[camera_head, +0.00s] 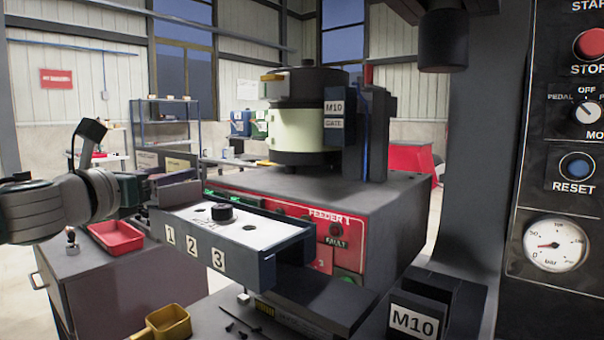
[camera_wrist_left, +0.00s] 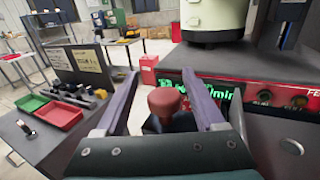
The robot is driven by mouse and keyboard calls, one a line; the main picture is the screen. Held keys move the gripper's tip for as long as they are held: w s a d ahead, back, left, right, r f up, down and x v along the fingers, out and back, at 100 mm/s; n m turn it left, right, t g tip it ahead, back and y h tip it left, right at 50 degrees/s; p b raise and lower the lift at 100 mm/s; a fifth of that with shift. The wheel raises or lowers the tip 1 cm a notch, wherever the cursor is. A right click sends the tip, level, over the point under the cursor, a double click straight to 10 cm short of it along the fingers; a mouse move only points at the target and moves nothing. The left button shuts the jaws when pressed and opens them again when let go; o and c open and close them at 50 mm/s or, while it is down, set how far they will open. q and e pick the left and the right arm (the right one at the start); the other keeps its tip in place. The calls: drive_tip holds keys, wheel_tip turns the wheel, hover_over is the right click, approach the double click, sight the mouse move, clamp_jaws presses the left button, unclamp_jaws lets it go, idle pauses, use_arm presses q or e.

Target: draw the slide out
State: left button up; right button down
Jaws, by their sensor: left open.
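A dark blue slide-like tray (camera_head: 232,256) with a white top and labels 1, 2 and 3 sticks out in front of the red feeder panel (camera_head: 318,215). A black round piece (camera_head: 222,212) sits on its top. My left gripper (camera_head: 180,182) is at the tray's left end in the head view. In the left wrist view my left gripper (camera_wrist_left: 163,84) is open, with a red knob (camera_wrist_left: 163,101) between its fingers. I cannot tell whether the fingers touch the knob. The knob's base is partly hidden by the gripper. My right gripper is not in view.
The feeder bowl (camera_head: 300,120) stands on the machine. A red bin (camera_head: 115,236) lies on the left cabinet, and a yellow scoop-like container (camera_head: 168,323) is below the tray. A control panel (camera_head: 560,150) stands at the right.

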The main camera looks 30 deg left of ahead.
use_arm(q)
drive_tip(key=v, duration=0.9)
drive_tip(key=shift+p, duration=0.3)
drive_tip(key=shift+r, duration=0.1)
